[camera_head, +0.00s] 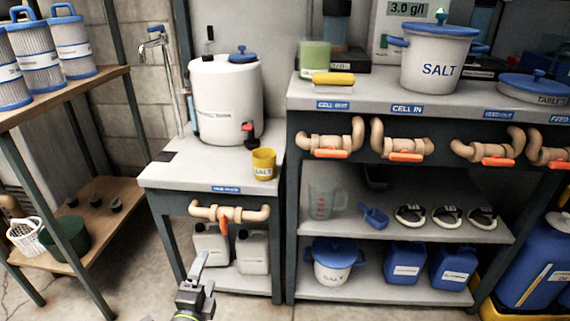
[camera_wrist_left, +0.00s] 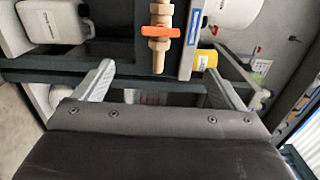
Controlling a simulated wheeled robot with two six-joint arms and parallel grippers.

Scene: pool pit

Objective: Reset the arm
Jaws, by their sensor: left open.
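My left gripper (camera_head: 202,276) shows at the bottom of the head view, in front of the small bench, at about the height of its lower shelf. It is open and empty. In the left wrist view its two grey fingers (camera_wrist_left: 155,85) stand wide apart with nothing between them. Beyond them are a pipe with an orange valve handle (camera_wrist_left: 161,31) and a yellow cup (camera_wrist_left: 205,60). My right gripper is not in view.
The small bench (camera_head: 170,178) carries a white tank (camera_head: 225,100) and the yellow cup (camera_head: 263,163). White jugs (camera_head: 212,245) stand below. A larger bench (camera_head: 350,98) with a SALT bucket (camera_head: 438,62) and several orange-handled valves stands right. Wooden shelves (camera_head: 70,95) with filters stand left.

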